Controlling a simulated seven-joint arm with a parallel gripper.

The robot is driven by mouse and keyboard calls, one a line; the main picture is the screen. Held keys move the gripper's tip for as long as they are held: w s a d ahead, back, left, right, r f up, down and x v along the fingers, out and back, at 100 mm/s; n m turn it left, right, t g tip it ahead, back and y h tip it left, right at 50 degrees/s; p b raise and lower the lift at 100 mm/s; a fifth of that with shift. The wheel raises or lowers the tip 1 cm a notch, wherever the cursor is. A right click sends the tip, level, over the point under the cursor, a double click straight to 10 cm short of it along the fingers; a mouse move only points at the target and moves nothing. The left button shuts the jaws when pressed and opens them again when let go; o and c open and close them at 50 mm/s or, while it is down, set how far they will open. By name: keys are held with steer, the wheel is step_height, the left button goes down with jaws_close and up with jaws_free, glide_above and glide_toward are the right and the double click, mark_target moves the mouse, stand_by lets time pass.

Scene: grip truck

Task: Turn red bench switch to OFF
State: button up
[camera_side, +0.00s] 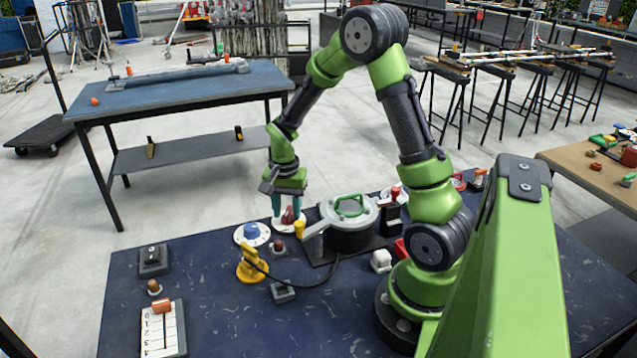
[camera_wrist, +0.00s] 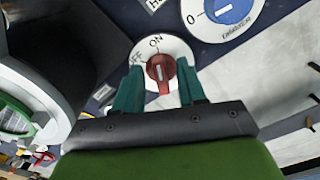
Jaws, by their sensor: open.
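The red bench switch (camera_side: 288,216) is a red knob on a round white dial at the back edge of the dark blue bench. In the wrist view the red knob (camera_wrist: 161,72) sits on its dial, with ON printed above it and a partly hidden OFF to the upper left. The white mark on the knob runs roughly toward ON. My gripper (camera_side: 287,211) points down over the switch. Its teal fingers (camera_wrist: 160,92) are open, one on each side of the knob. I cannot tell whether either finger touches it.
A blue knob on a white dial (camera_side: 251,233) is beside the switch; it also shows in the wrist view (camera_wrist: 232,9). A grey round machine with a green handle (camera_side: 348,206) stands close on the right. A yellow lever (camera_side: 251,263) and a yellow knob (camera_side: 299,229) stand nearer the camera.

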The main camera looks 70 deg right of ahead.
jaws_close()
stand_by(0.3)
steer(key=shift+n, duration=0.3)
steer(key=n, duration=0.5)
steer(key=shift+s+d+n, duration=0.1)
steer(key=shift+s+n, duration=0.1)
steer(key=shift+n, duration=0.1)
steer(key=n, duration=0.5)
steer(key=shift+s+d+n, duration=0.1)
steer(key=shift+d+n, duration=0.1)
steer(key=shift+n, duration=0.2)
jaws_free()
